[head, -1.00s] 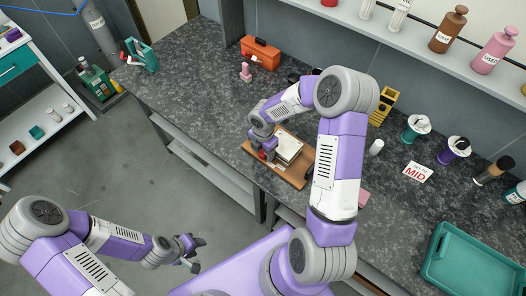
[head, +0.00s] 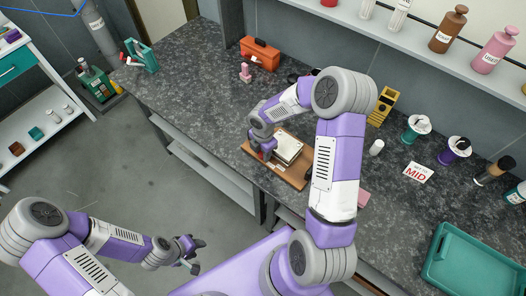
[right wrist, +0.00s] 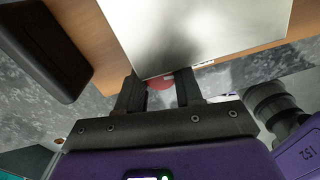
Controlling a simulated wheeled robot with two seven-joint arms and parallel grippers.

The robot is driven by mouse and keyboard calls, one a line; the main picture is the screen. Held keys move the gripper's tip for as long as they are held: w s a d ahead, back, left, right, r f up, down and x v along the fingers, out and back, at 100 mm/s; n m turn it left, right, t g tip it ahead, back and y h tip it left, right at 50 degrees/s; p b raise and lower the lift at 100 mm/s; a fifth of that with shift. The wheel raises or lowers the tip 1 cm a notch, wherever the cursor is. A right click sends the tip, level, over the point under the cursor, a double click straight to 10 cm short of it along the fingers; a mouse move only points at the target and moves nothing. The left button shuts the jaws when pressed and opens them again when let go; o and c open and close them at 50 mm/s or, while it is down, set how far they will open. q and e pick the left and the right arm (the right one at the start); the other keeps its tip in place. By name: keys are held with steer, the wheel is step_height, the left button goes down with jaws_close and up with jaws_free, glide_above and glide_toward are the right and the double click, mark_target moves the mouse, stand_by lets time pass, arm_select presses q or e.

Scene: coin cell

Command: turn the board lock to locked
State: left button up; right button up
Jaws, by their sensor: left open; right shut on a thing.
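The wooden board (head: 292,178) lies on the dark counter with a pale, flat-topped block (head: 288,149) on it. The board lock looks like the small red part (right wrist: 162,83) at the board's edge, seen between my right fingers in the right wrist view. My right gripper (right wrist: 160,93) is shut on it, beside the pale block. In the head view my right gripper (head: 266,155) is at the board's left end and mostly hides the lock, so its turn cannot be read. My left gripper (head: 197,256) is open and empty, over the floor away from the counter.
A dark box (right wrist: 40,50) is close to my right gripper in the wrist view. A white cylinder (head: 376,148), a MID card (head: 418,172) and a teal tray (head: 480,262) are to the right. An orange toolbox (head: 260,53) stands behind. The counter's left part is mostly clear.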

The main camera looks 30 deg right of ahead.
steer(key=o, duration=1)
steer(key=shift+o, duration=0.2)
step_height(320, 180, up, 8)
steer(key=shift+f+p, duration=0.15)
steer(key=shift+p, duration=0.85)
